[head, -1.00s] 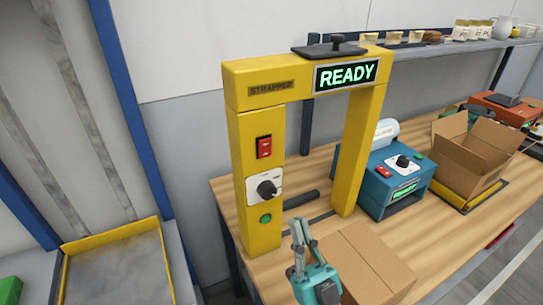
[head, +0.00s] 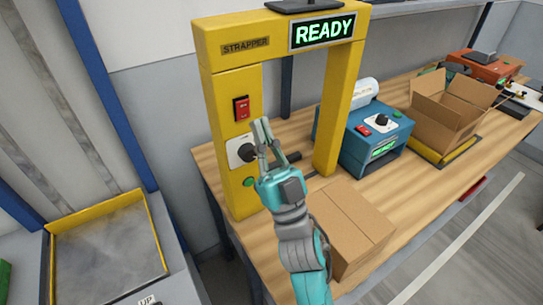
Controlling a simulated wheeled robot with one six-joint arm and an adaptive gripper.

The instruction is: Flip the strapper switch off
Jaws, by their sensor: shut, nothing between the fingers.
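The strapper (head: 232,130) is a yellow arch on the wooden bench, with a lit sign (head: 322,31) reading READY in green. On its left post is a red rocker switch (head: 241,108). Below it are a black rotary knob (head: 247,152) on a white plate and a green button (head: 249,182). My gripper (head: 263,128) is shut and empty, pointing up in front of the arch. Its fingertips appear just right of and slightly below the red switch, and the fingers partly cover the knob's right side. I cannot tell how far they are from the post.
A closed cardboard box (head: 350,222) sits right of my arm. A blue machine (head: 378,138) with a knob and buttons stands behind it, then an open carton (head: 455,105) farther right. A yellow-edged tray (head: 105,245) is at the lower left.

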